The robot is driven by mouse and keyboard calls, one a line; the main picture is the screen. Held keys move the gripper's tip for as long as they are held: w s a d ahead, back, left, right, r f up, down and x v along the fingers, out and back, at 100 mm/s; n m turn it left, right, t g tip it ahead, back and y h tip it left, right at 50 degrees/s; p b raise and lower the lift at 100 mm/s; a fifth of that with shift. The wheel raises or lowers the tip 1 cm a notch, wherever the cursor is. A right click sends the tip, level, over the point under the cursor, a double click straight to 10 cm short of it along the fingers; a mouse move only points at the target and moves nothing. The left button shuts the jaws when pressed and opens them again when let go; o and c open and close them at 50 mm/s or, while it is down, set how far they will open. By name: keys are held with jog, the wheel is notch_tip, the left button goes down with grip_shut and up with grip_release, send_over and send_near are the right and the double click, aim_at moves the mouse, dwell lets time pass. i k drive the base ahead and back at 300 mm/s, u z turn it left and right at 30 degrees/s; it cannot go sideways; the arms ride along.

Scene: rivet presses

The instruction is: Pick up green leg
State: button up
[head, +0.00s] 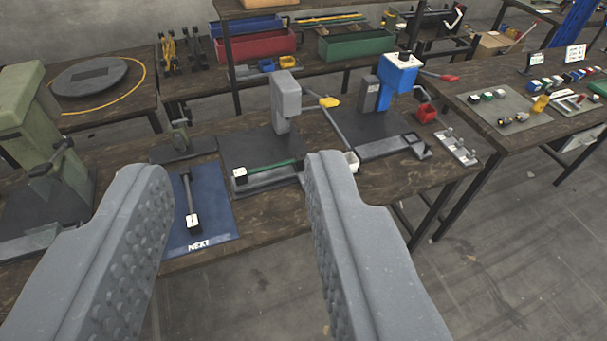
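The green leg (272,168) is a thin green bar with a white end block (240,175) at its left. It lies across the base of the grey press (286,100) on the workbench, nearly level in the picture. My gripper (238,168) is open and empty, its two grey padded fingers wide apart in the foreground. The leg shows between the fingertips, farther off on the bench. The leg's right end is close to the right fingertip in the picture.
A black leg with a white end lies on a blue mat (223,212) marked NEXT. A blue press (400,75) stands to the right, a green press (35,120) to the left. Red (250,43) and green bins (352,46) stand behind. Open floor lies at right front.

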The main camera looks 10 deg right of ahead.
aim_at(240, 176)
jog(key=z, duration=0.1)
jog(key=i, duration=1)
jog(key=u, duration=0.1)
